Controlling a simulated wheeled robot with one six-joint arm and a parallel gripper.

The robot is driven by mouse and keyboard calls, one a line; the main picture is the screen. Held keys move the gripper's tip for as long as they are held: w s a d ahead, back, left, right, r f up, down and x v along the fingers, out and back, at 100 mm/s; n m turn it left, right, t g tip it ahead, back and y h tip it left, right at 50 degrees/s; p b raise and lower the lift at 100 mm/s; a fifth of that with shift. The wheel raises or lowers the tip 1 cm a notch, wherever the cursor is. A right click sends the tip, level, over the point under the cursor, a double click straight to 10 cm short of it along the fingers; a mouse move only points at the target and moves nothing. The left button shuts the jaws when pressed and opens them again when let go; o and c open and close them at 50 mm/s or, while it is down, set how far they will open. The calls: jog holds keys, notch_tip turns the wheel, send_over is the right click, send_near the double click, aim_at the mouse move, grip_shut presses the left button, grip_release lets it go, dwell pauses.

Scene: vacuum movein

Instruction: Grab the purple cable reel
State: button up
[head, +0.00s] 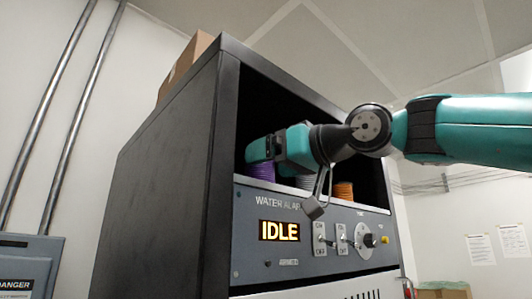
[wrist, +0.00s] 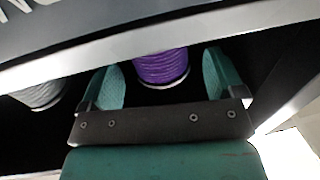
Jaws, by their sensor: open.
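The purple cable reel (wrist: 160,68) shows in the wrist view between the two teal fingers of my gripper (wrist: 164,82), with dark gaps on both sides of it. My gripper is open and its fingers are apart from the reel. In the head view my gripper (head: 262,150) reaches into the open shelf of the black cabinet. The purple reel (head: 262,171) shows there just below the gripper, at the shelf's left end; its upper part is hidden by the gripper.
A grey reel (wrist: 40,94) stands beside the purple one; a pale reel (head: 304,182) and an orange reel (head: 344,190) show on the shelf. The cabinet (head: 170,160) walls enclose the shelf. Below is a panel (head: 300,225) reading IDLE, with switches and a knob. A cardboard box (head: 186,66) sits on top.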

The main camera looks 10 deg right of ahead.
jog(key=shift+x, duration=0.85)
jog(key=c, duration=1)
jog(key=shift+s, duration=0.1)
jog(key=shift+s, duration=0.1)
